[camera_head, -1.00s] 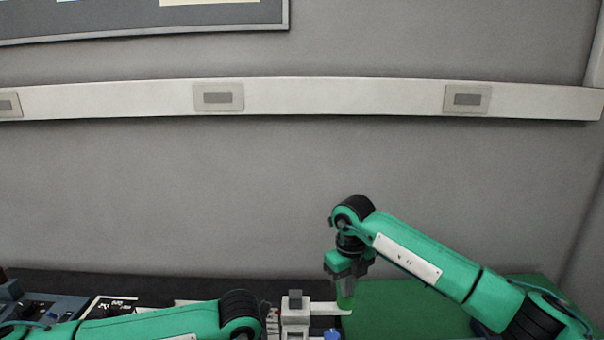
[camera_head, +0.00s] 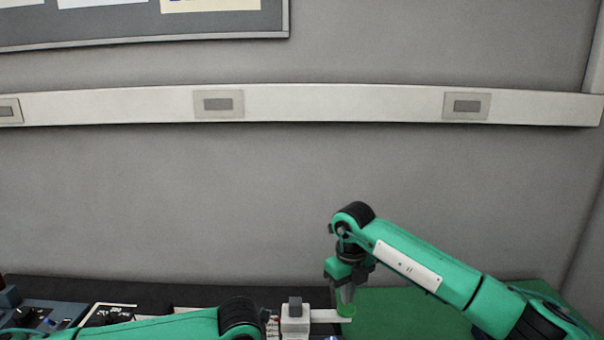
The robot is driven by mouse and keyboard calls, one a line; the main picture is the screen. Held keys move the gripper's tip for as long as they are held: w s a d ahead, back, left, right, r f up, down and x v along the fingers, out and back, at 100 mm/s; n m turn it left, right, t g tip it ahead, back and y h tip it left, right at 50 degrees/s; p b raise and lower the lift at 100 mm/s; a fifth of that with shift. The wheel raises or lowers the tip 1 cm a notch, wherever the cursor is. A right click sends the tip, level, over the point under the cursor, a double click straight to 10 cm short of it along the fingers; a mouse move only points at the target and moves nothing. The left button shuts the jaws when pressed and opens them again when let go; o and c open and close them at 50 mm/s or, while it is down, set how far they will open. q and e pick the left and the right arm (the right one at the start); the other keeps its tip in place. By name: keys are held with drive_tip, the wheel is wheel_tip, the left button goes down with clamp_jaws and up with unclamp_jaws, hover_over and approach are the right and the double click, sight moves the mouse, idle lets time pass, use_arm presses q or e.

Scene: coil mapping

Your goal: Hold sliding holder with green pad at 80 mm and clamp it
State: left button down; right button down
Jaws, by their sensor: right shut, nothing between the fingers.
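The holder (camera_head: 295,321) is a pale block with a grey top at the bottom middle. A pale arm (camera_head: 326,315) reaches right from it, with a round green pad (camera_head: 346,310) near its end. My right gripper (camera_head: 345,303) points down right at the green pad, with its fingers shut and nothing between them. It looks to touch or hover just over the pad; I cannot tell which. My left arm comes in from the left, beside the holder; its gripper is below the picture edge. Any scale or clamp is hidden or cut off.
A green mat (camera_head: 410,312) lies right of the holder. Dark equipment (camera_head: 30,318) and a white-edged panel (camera_head: 105,314) stand at the left. A grey wall with a pale rail (camera_head: 340,103) is behind. The bench's near part is out of view.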

sight(346, 308)
drive_tip(key=shift+f, duration=0.25)
idle(0.4)
drive_tip(key=shift+f, duration=1.55)
use_arm(q)
drive_tip(key=d+r+m+g+y, duration=0.1)
drive_tip(key=d+r+g, duration=0.1)
drive_tip(key=d, duration=0.3)
drive_tip(key=f, duration=0.3)
drive_tip(key=a+f, duration=0.1)
drive_tip(key=f, duration=0.2)
drive_tip(key=s+f, duration=0.1)
drive_tip(key=f, duration=0.2)
drive_tip(key=shift+s+a, duration=0.1)
drive_tip(key=shift+a, duration=0.1)
